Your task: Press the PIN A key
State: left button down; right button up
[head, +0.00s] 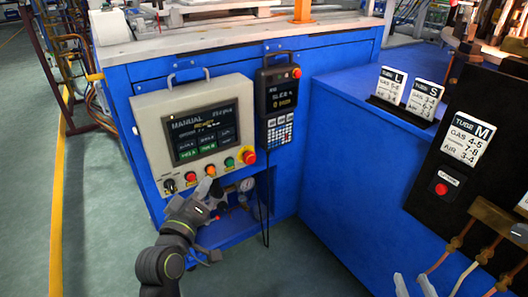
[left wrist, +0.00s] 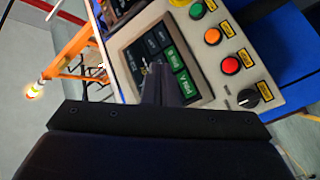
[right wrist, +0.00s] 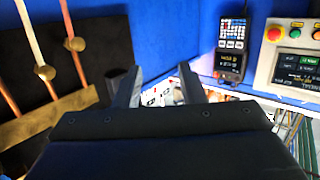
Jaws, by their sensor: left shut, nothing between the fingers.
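The cream control panel (head: 150,125) has a dark screen (head: 200,128) headed MANUAL. Two green keys are on the screen's lower row; in the left wrist view the one nearer the black knob appears to read PIN A (left wrist: 187,83), upside down. The other green key (left wrist: 172,57) is beside it. My left gripper (head: 206,186) is shut and empty, in front of the panel's lower edge in the head view. In the left wrist view its fingers (left wrist: 157,80) overlap the screen beside the PIN A key; contact cannot be told. My right gripper (right wrist: 160,85) is open and empty.
Below the screen are a black knob (head: 170,186), several coloured buttons and a red emergency stop (head: 249,157). A handheld pendant (head: 281,90) hangs to the right.

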aim_at(188, 154)
pick_arm(q)
jog(key=shift+d+r, duration=0.1)
jog(key=shift+r, duration=0.3)
pick_arm(e)
jog(key=shift+r, duration=0.45)
pick_arm(q)
jog(key=shift+w, duration=0.1)
pick_arm(e)
jog(key=shift+f, duration=0.1)
